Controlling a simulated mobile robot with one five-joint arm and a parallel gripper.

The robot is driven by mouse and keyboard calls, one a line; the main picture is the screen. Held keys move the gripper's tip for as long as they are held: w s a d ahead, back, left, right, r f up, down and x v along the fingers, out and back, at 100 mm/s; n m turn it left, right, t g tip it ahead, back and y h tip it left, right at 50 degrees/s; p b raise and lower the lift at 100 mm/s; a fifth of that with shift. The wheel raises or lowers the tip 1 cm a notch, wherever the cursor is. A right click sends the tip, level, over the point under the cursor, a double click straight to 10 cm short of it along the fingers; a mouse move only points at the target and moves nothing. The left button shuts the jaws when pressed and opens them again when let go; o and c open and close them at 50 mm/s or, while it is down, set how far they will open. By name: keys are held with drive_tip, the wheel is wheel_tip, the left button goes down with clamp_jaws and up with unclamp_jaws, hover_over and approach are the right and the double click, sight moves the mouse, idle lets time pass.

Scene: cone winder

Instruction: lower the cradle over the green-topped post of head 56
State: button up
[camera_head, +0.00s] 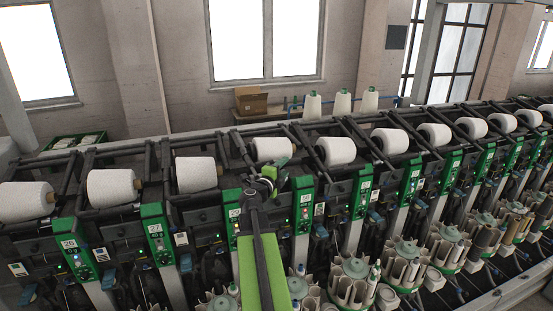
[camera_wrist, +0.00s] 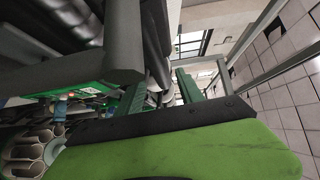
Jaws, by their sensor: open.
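My gripper (camera_head: 270,178) is in the middle of the head view, at the end of my green arm, in front of a white cone (camera_head: 270,149) held between dark cradle arms (camera_head: 240,149). Its two green fingers stand apart in the wrist view (camera_wrist: 160,95), with no object visible between them. Green-topped posts stand in a row; one (camera_head: 303,205) is just right of my gripper, another (camera_head: 232,222) just left. Contact between my gripper and a cradle cannot be made out.
More white cones (camera_head: 197,174) lie in cradles along the machine. Below are bobbin magazines (camera_head: 355,270), also in the wrist view (camera_wrist: 35,148). A dark grey beam (camera_wrist: 80,80) is close at left in the wrist view. A cardboard box (camera_head: 250,101) stands behind; open floor (camera_wrist: 290,100) shows right.

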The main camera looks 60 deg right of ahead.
drive_tip(key=shift+s+r, duration=0.15)
drive_tip(key=shift+r, duration=0.05)
drive_tip(key=w+d, duration=0.1)
drive_tip(key=d, duration=0.6)
drive_tip(key=shift+w+d+f, duration=0.15)
drive_tip(key=shift+w+f, duration=0.05)
drive_tip(key=shift+w, duration=0.1)
drive_tip(key=shift+c, duration=1.1)
clamp_jaws()
